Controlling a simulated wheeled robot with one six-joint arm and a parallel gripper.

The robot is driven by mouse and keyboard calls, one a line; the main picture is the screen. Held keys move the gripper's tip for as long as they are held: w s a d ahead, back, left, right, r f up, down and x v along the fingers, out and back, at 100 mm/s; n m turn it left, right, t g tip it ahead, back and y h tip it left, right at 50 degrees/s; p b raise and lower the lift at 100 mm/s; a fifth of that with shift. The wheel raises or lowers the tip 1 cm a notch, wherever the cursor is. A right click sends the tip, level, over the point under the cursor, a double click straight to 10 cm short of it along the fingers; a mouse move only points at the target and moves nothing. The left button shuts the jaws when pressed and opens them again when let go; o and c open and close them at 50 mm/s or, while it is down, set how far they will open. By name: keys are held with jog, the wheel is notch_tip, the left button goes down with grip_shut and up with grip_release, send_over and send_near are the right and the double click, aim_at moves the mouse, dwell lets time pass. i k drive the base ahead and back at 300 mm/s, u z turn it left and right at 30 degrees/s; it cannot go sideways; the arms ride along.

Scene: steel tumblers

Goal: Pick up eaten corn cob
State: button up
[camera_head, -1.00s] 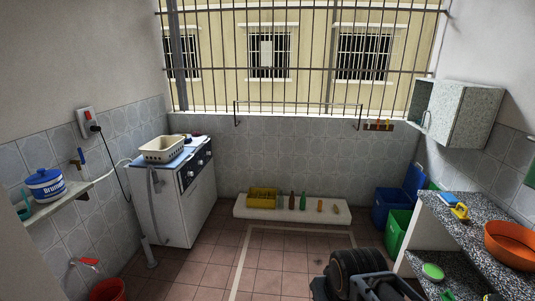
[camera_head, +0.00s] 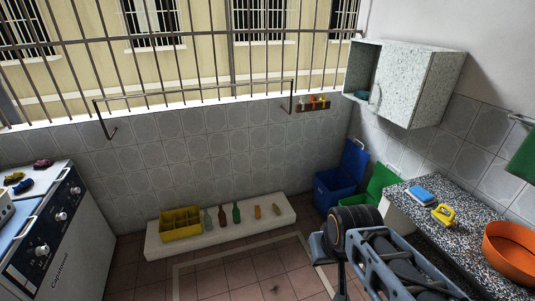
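A low white ledge (camera_head: 163,250) runs along the tiled back wall, with small items standing in a row on it. Near its right end is a small yellowish-brown piece (camera_head: 276,209) that looks like the eaten corn cob, though it is too small to be sure. An orange upright item (camera_head: 257,212) stands just left of it. My arm shows at the lower right, well in front of the ledge and apart from it. I cannot make out gripper fingers there.
A yellow crate (camera_head: 181,224) and several bottles (camera_head: 237,213) share the ledge. A blue bin (camera_head: 335,188) and green bin (camera_head: 380,181) stand in the right corner. A speckled counter (camera_head: 410,208) holds an orange basin (camera_head: 508,252). A washing machine (camera_head: 60,245) is at left. Floor before the ledge looks clear.

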aim_at(278, 212)
jog(key=z, duration=0.4)
jog(key=i, duration=0.95)
jog(key=z, duration=0.25)
jog(key=i, duration=1.15)
jog(key=u, duration=0.85)
jog(key=i, duration=0.9)
jog(key=u, duration=0.65)
